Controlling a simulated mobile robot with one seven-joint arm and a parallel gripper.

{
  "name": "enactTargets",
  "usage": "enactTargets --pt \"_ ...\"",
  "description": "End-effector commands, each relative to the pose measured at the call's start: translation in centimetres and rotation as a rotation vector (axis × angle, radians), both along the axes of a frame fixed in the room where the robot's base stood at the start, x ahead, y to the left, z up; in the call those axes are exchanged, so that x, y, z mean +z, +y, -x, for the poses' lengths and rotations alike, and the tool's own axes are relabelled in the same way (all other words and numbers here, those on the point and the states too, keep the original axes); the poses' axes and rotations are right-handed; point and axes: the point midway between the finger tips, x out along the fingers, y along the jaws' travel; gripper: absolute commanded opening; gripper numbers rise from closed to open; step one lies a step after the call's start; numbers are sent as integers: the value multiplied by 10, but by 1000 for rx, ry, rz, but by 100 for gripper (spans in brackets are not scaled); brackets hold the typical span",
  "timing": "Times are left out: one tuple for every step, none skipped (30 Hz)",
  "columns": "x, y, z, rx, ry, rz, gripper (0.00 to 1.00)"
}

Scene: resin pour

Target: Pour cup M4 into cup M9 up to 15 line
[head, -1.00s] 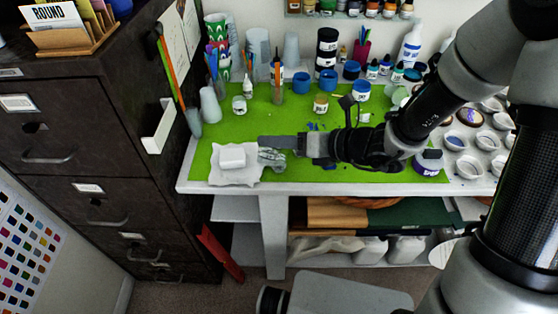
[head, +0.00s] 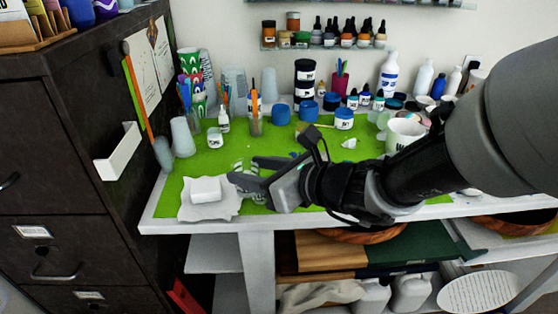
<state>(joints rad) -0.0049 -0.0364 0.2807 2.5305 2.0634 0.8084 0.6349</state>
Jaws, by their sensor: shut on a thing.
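The cup's label, fill level and tilt cannot be read. My fingers and wrist hide much of it. I cannot make out cups M4 and M9 by their labels, nor a 15 line.
Brush cups (head: 256,122), blue-lidded jars (head: 281,114) and a white mug (head: 404,134) stand behind my gripper and arm. A dark cabinet (head: 60,150) borders the left.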

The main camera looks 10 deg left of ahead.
Motion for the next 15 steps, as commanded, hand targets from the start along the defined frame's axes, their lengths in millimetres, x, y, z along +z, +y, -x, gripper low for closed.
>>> enactTargets --pt "-4 1 1 1 -18 4 22" --pt "-3 1 1 1 -25 6 22" --pt "-2 1 1 1 -30 8 22" --pt "-1 1 1 2 -31 9 22" --pt "-1 1 1 1 -32 9 22" --pt "0 1 1 1 -32 9 22" --pt "0 1 1 1 -31 8 22" --pt "0 1 1 1 -31 8 22" --pt "0 0 1 2 -31 8 22" --pt "0 1 1 0 -30 8 22" --pt "1 1 1 0 -30 8 22" --pt "2 1 1 0 -30 8 22" --pt "3 1 1 0 -30 8 22" --pt "5 1 1 0 -30 8 22" --pt "8 1 1 0 -30 8 22"
